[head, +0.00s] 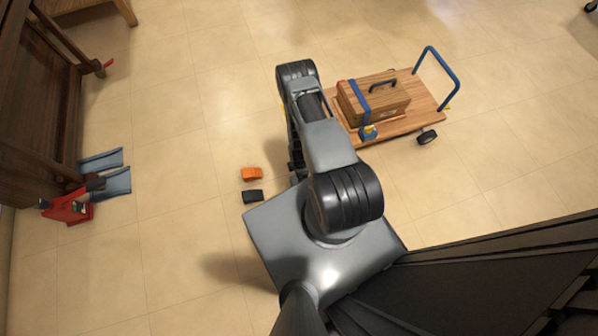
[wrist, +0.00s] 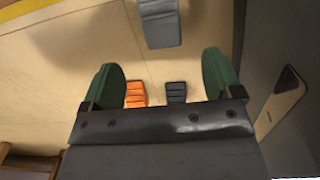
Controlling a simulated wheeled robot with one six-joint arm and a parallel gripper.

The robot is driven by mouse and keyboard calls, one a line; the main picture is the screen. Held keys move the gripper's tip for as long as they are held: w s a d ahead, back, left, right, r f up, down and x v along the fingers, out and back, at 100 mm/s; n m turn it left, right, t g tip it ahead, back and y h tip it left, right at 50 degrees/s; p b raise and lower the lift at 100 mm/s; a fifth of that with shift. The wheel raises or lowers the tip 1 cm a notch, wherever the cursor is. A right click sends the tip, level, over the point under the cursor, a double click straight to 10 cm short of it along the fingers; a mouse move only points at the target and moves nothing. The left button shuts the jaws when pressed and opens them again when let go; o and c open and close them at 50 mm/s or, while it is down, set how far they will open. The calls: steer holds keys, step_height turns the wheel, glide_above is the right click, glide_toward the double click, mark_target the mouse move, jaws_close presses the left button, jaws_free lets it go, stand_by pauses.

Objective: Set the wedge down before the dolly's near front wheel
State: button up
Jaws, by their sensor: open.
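Two small wedges lie on the tiled floor, apart from each other: an orange wedge (head: 251,174) and a black wedge (head: 252,196). In the wrist view the orange wedge (wrist: 136,93) and the black wedge (wrist: 176,91) both show beyond the space between my green fingers. My gripper (wrist: 163,80) is open and empty. In the head view it is hidden by my arm. The dolly (head: 430,106) is a wooden platform with a blue handle, standing to the right of my arm. One dark wheel (head: 427,137) shows at its near side; its left end is partly hidden by my arm.
A wooden case (head: 372,98) with a blue strap sits on the dolly. A blue and yellow item (head: 369,132) is at its near edge. A dark wooden piano (head: 35,110) and a red jack (head: 70,207) with grey forks stand at left. Floor left of the wedges is clear.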

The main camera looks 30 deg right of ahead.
steer(key=shift+r, duration=0.8)
steer(key=w+a+r+m+t+p, duration=0.15)
steer(key=w+r+p, duration=0.3)
steer(key=r, duration=1.15)
steer(key=w+r+m+p, duration=0.3)
steer(key=r+p, duration=0.3)
steer(key=r, duration=0.9)
steer(key=w+r+m+p, duration=0.3)
steer(key=w+r+p, duration=0.15)
steer(key=r, duration=1.15)
steer(key=s+a+r+m+p, duration=0.2)
steer(key=s+r+p, duration=0.3)
steer(key=r, duration=0.7)
steer(key=s+a+r+m+t+p, duration=0.1)
steer(key=s+r+p, duration=0.4)
steer(key=r, duration=0.8)
steer(key=s+a+r+m+t+p, duration=0.1)
steer(key=s+r+m+p, duration=0.3)
steer(key=r, duration=0.9)
steer(key=shift+s+a+r+m+p, duration=0.2)
steer(key=shift+s+a+m+p, duration=0.25)
steer(key=shift+s+a, duration=0.45)
steer(key=shift+s+r, duration=0.2)
steer(key=shift+s, duration=0.05)
